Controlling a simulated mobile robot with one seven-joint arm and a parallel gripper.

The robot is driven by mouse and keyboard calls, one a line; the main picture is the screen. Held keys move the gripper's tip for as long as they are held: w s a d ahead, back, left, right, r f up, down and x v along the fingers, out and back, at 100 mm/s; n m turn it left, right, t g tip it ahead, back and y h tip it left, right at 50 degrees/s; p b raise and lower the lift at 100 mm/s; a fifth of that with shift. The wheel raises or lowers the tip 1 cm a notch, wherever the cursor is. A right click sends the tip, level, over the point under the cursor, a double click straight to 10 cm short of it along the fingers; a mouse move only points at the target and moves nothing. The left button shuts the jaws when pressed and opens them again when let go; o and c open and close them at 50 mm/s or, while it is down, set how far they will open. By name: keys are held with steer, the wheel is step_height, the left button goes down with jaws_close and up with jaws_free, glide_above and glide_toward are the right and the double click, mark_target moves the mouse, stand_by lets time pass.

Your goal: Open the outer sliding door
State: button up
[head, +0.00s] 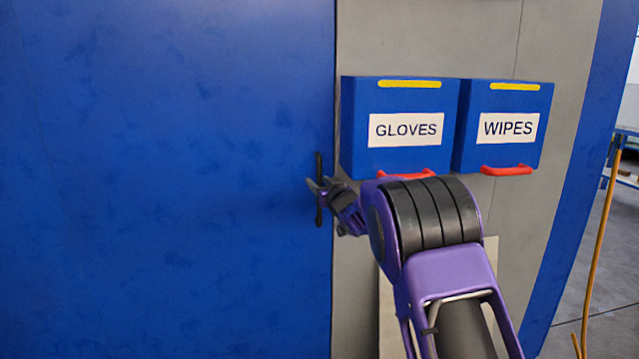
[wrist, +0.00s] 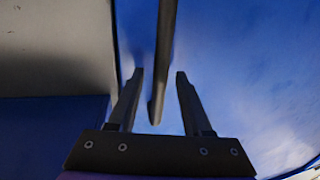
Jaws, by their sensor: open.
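The outer sliding door (head: 170,180) is a large blue panel filling the left of the head view. Its right edge meets a grey wall panel, and I see no gap there. A dark vertical bar handle (head: 319,165) stands on the door near that edge. My gripper (head: 316,190) is at the handle, its fingers on either side of the bar. In the wrist view the handle (wrist: 162,70) comes down between the two open fingers (wrist: 160,78), with space visible on both sides. The blue door (wrist: 240,60) lies behind it.
A blue GLOVES box (head: 400,155) and a blue WIPES box (head: 503,150), each with a red handle, hang on the grey panel (head: 430,40) just right of my gripper. A yellow-orange pole or hose (head: 597,240) stands at the far right, by open floor.

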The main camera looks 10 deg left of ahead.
steer(key=shift+w, duration=0.1)
jaws_close()
stand_by(1.4)
